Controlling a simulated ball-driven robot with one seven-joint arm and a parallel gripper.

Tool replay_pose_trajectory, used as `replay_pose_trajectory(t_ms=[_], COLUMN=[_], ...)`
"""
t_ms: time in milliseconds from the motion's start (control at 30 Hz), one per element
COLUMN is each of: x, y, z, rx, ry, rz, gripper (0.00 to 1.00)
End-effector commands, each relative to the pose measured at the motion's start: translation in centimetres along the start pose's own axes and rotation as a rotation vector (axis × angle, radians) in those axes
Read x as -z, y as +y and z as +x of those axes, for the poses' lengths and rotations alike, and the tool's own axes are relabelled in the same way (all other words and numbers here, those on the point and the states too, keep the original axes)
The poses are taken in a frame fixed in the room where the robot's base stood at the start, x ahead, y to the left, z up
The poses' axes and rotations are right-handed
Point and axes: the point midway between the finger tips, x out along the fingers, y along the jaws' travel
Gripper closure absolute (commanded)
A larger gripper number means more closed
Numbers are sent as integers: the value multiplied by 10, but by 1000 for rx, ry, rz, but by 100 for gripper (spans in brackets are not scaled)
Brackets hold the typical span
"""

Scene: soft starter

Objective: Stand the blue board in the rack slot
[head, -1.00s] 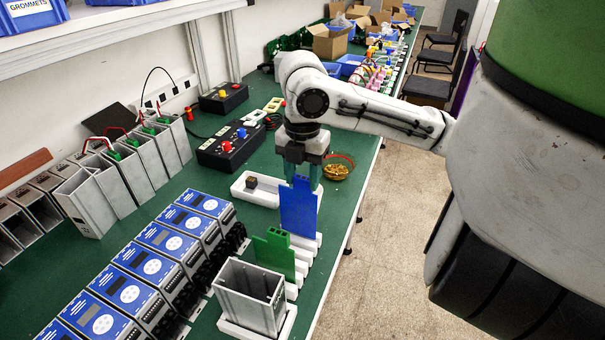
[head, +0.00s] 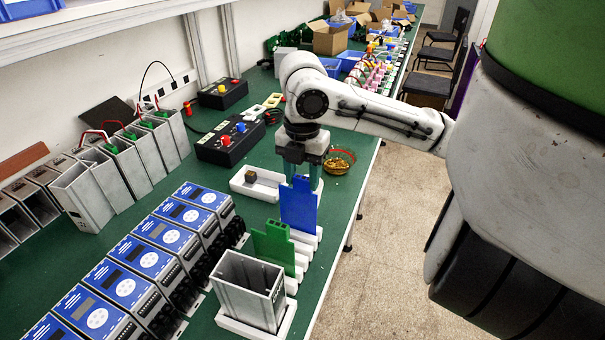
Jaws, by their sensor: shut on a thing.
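The blue board (head: 298,206) stands upright at the white slotted rack (head: 302,262). My gripper (head: 301,178) is above and behind the board, with its fingers shut on the board's upper part. The board's lower edge is at the rack's far end; whether it sits fully in a slot is hidden. A green board (head: 273,246) stands upright in the same rack, nearer the camera.
A grey open housing (head: 250,290) stands in a white holder in front of the rack. A white tray (head: 262,188) with a small dark block lies behind left. A bowl of brass parts (head: 338,162) is close right of my gripper. Blue-faced units (head: 150,260) line the left.

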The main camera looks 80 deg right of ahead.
Motion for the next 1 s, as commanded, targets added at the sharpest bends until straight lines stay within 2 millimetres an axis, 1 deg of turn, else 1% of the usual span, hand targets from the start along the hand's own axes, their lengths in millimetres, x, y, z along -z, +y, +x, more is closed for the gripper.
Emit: replay_pose_trajectory(t_ms=[633,667,933,1000], x=[0,0,0,0], y=[0,0,0,0], z=[16,14,14,14], rx=[0,0,0,0], ry=[0,0,0,0], rz=[0,0,0,0], gripper=[83,51,25,24])
